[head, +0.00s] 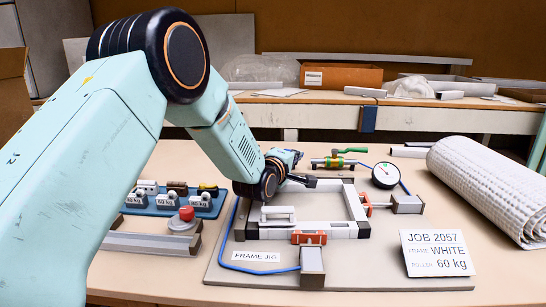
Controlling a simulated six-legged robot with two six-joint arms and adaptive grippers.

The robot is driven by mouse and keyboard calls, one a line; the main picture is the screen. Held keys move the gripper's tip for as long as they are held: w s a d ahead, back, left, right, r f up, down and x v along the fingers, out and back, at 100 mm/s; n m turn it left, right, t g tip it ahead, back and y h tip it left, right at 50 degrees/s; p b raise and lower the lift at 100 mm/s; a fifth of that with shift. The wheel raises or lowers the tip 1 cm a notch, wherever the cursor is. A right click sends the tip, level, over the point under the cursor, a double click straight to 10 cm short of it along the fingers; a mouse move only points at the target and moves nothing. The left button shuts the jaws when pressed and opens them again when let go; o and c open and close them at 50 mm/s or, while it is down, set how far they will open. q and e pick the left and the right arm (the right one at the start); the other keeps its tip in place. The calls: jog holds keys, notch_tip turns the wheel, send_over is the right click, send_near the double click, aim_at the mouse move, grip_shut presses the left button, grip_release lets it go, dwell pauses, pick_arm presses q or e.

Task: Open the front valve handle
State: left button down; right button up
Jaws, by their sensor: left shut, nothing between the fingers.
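A valve (333,163) with a green handle (351,150) stands at the back of the jig board. Its handle points right, roughly along the valve body. No second valve shows; one could be hidden behind my left arm, so I cannot tell whether this is the front one. My left gripper (311,182) is shut and empty, small and partly hidden by its own wrist. It is over the rear left part of the white frame (338,229), in front of the green-handled valve and apart from it. My right gripper is not in view.
A pressure gauge (386,175) stands right of the valve. Orange clamps (308,237) sit at the frame's front and right. A blue hose (228,262) runs along the board's left.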

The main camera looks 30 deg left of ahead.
pick_arm(q)
jog(key=shift+w+d+y, duration=0.2)
jog(key=shift+w+y, duration=0.1)
jog(key=w+n+y, duration=0.1)
jog(key=n+y+p, duration=0.1)
jog(key=y, duration=0.1)
jog(key=shift+w+d+n+g, duration=0.3)
jog(key=shift+w+d+n, duration=0.05)
jog(key=shift+w+n, duration=0.05)
jog(key=shift+w+a+y, duration=0.1)
jog(key=shift+w+y, duration=0.1)
jog(key=shift+y, duration=0.3)
jog(key=shift+w, duration=1.1)
jog(key=shift+r, duration=0.15)
